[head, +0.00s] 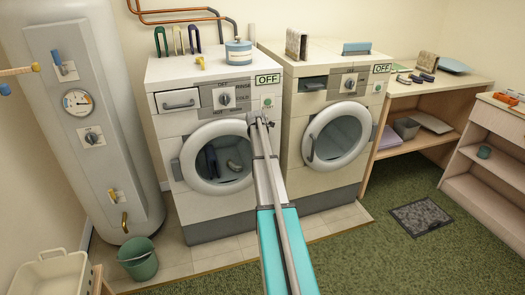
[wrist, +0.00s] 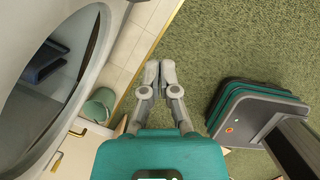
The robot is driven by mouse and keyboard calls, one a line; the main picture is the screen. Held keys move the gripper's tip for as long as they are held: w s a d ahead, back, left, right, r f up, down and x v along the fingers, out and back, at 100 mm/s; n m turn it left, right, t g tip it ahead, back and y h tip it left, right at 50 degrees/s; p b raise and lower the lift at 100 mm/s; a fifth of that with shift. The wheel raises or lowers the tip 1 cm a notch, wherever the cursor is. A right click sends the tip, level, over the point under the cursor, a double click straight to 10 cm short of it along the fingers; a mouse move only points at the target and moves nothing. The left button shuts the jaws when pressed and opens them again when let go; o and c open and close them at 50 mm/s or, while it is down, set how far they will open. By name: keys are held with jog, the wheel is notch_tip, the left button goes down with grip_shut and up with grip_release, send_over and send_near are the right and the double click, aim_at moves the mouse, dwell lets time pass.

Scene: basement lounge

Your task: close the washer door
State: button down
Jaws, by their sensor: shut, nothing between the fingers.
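The washer (head: 222,205) is the left white front-loader, with a drawer, a dial and an "OFF" display. Its round door (head: 185,165) has a white ring, and dark items show through the glass. The door looks nearly flush with the front; I cannot tell whether it is fully closed. A large pale round door rim (wrist: 92,95) fills the left of the wrist view, with blue cloth behind it. My gripper (head: 260,118) is in front of the washer's upper right side, right of the door. Its fingertips (wrist: 160,72) are together and empty, over the floor in the wrist view.
A second front-loader (head: 330,185) stands close on the right. A water heater (head: 75,150) and green bucket (head: 138,262) are at the left. A blue-lidded container (head: 238,53) stands on the washer. The green carpet (head: 370,255) in front is mostly clear.

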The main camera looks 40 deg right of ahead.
jog(key=shift+s+p+v, duration=0.15)
jog(key=shift+p+v, duration=1.15)
jog(key=shift+v, duration=0.2)
jog(key=shift+s+p+v, duration=0.15)
jog(key=shift+p+v, duration=1.15)
jog(key=shift+v, duration=0.15)
jog(key=s+a+r+m+y+p, duration=0.1)
jog(key=s+a+r+m+p, duration=0.15)
jog(key=a, duration=0.75)
jog(key=s+a+r+m+p, duration=0.15)
jog(key=a+m, duration=0.25)
jog(key=a, duration=0.5)
jog(key=s+a+r+m+y+p, duration=0.1)
jog(key=s+a+m, duration=0.2)
jog(key=a, duration=0.7)
jog(key=s+a+r+m+p, duration=0.2)
jog(key=s+a+m, duration=0.3)
jog(key=s+a, duration=0.3)
jog(key=s+a+r+m+p, duration=0.3)
jog(key=s+a+m, duration=0.3)
jog(key=a, duration=0.7)
jog(key=shift+s+a+g+y+p, duration=0.2)
jog(key=shift+s+g+y+p, duration=0.15)
jog(key=shift+s, duration=0.75)
jog(key=shift+r, duration=0.1)
